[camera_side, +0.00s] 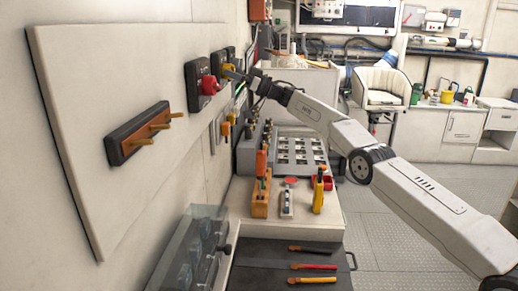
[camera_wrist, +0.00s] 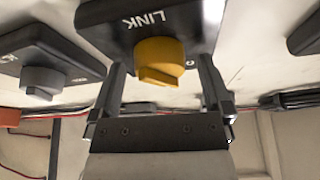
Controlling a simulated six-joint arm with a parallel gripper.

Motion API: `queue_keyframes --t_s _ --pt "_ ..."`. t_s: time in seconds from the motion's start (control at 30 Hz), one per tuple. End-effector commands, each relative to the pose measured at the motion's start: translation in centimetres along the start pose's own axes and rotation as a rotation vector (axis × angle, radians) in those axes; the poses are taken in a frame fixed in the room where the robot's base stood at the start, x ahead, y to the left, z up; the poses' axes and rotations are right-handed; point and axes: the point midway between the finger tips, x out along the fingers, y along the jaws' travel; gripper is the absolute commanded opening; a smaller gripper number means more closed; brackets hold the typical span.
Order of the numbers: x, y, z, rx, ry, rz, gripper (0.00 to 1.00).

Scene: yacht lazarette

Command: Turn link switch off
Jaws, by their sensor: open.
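The link switch is a yellow rotary knob (camera_wrist: 158,60) on a black housing (camera_wrist: 110,20) marked "LINK" in the wrist view. In the side view the yellow knob (camera_side: 228,70) is on the wall panel, partly hidden by my gripper. My gripper (camera_wrist: 162,75) is open, with one finger on each side of the yellow knob. I cannot tell whether either finger touches it. In the side view my gripper (camera_side: 243,78) reaches the panel from the right.
A red knob (camera_side: 208,85) on a black housing is left of the link switch in the side view. A grey knob (camera_wrist: 42,80) is to the left in the wrist view. An orange-and-black block with pegs (camera_side: 145,133) is lower on the panel. A bench with tools (camera_side: 330,225) is below.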

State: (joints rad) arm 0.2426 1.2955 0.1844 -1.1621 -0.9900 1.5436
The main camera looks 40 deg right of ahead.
Motion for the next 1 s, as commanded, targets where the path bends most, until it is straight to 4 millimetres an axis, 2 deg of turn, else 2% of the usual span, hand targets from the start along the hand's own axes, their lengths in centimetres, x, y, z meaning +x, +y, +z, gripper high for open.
queue_keyframes --t_s 0.43,1.0 --pt "-0.4 0.2 0.0 0.002 -0.002 -0.002 1.0" --pt "-2.0 0.1 0.0 0.002 -0.002 -0.001 1.0"
